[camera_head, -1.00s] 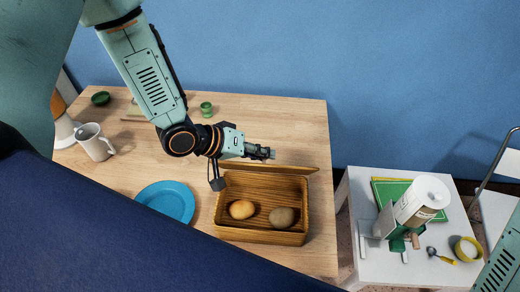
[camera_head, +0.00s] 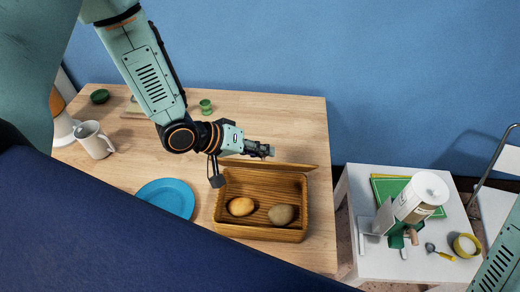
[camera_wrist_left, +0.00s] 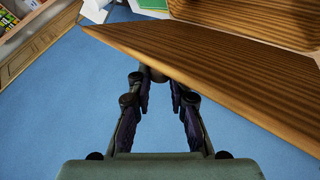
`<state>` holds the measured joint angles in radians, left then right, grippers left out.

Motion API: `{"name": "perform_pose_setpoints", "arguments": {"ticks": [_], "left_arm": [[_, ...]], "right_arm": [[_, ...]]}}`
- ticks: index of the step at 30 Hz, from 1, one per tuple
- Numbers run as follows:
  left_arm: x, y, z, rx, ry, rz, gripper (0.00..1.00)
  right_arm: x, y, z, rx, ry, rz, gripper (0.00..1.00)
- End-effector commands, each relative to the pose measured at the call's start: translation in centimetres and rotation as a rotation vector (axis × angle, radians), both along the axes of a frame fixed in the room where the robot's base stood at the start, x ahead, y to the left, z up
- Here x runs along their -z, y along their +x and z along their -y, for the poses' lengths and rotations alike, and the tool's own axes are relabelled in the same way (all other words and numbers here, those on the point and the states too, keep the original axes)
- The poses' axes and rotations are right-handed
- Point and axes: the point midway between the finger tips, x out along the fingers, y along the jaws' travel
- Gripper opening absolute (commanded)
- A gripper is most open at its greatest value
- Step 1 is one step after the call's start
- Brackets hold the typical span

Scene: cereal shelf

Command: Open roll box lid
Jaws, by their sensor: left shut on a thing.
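The roll box (camera_head: 262,232) is a wooden box on the table in the head view. It stands open, with two rolls inside, a tan one (camera_head: 241,206) and a greyer one (camera_head: 281,214). Its lid (camera_head: 290,166) stands raised along the back edge, seen nearly edge-on. My left gripper (camera_head: 262,150) is at the lid's upper left part, shut on it. My right gripper is out of view.
A blue plate (camera_head: 166,197) lies left of the box, with a white mug (camera_head: 94,140) farther left. A green egg cup (camera_head: 206,107) stands behind my arm. A white side table (camera_head: 385,262) on the right holds a dispenser, a green board and a yellow bowl (camera_head: 466,246).

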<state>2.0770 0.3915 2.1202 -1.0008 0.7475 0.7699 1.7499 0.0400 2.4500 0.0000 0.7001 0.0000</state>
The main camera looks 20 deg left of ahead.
Motion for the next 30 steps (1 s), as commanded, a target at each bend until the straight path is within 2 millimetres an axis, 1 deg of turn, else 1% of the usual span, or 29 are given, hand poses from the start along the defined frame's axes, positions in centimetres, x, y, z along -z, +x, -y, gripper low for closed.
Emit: {"name": "perform_pose_setpoints", "arguments": {"ticks": [8, 9, 16, 25, 30], "left_arm": [[0.15, -0.12, -0.01, 0.001, 0.002, -0.005, 0.0], [0.15, -0.12, -0.01, 0.001, 0.002, -0.005, 0.22], [0.06, -0.03, 0.0, 0.0, 0.0, -0.002, 0.41], [-0.04, -0.01, -0.05, -0.001, -0.001, 0.0, 0.41], [-0.65, -0.4, -0.67, -0.006, -0.001, 0.0, 0.41]], "right_arm": [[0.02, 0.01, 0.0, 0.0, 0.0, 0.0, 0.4], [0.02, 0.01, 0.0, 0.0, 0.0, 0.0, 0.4], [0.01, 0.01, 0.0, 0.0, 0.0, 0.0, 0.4], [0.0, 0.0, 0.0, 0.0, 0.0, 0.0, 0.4], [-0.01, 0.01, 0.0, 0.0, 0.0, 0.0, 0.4]]}}
